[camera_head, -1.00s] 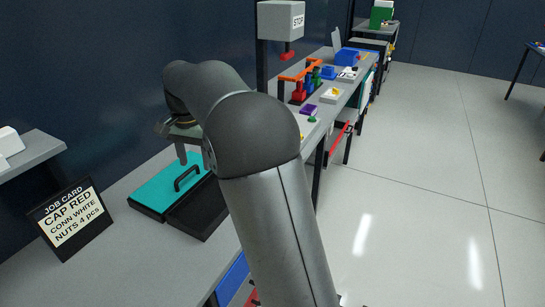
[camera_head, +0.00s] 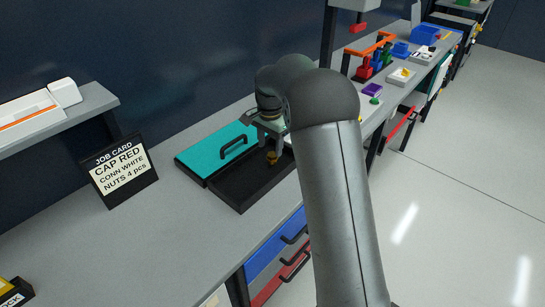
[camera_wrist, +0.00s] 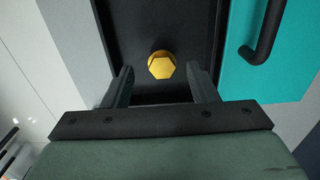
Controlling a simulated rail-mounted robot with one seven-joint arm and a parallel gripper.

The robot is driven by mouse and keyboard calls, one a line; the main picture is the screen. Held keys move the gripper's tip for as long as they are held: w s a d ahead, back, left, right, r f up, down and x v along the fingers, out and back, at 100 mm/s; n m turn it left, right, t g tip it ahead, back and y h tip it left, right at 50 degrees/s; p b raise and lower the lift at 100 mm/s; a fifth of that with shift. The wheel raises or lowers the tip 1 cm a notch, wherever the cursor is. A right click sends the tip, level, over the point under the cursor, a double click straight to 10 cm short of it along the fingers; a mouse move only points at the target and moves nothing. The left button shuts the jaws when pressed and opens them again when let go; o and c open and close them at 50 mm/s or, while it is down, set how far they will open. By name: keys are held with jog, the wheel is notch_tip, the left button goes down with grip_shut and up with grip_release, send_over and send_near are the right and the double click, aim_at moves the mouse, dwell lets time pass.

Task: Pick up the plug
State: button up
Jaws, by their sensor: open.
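The plug (camera_head: 272,157) is a small yellow-gold piece with a hexagonal top. It stands in the black open tray (camera_head: 238,193) beside the teal lid with its black handle. In the wrist view the plug (camera_wrist: 161,66) shows just beyond and between the fingertips, with its hexagonal face toward the camera. My gripper (camera_head: 270,141) is open above the tray, directly over the plug. In the wrist view my gripper (camera_wrist: 161,80) has its two fingers apart, one on each side of the plug's line, and nothing held.
The teal lid (camera_head: 212,152) lies at the tray's left. A job card (camera_head: 120,172) stands on the bench further left, below a shelf with a white box. Red and green pieces by an orange frame (camera_head: 372,44) stand on the far bench. The bench front is clear.

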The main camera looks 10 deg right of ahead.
aim_at(271, 155)
jog(key=shift+w+d+f+p, duration=0.15)
jog(key=shift+f+p, duration=0.3)
jog(key=shift+f, duration=0.9)
jog(key=shift+w+d+f+p, duration=0.15)
jog(key=shift+f+p, duration=0.25)
jog(key=shift+f, duration=0.95)
jog(key=c, duration=1.1)
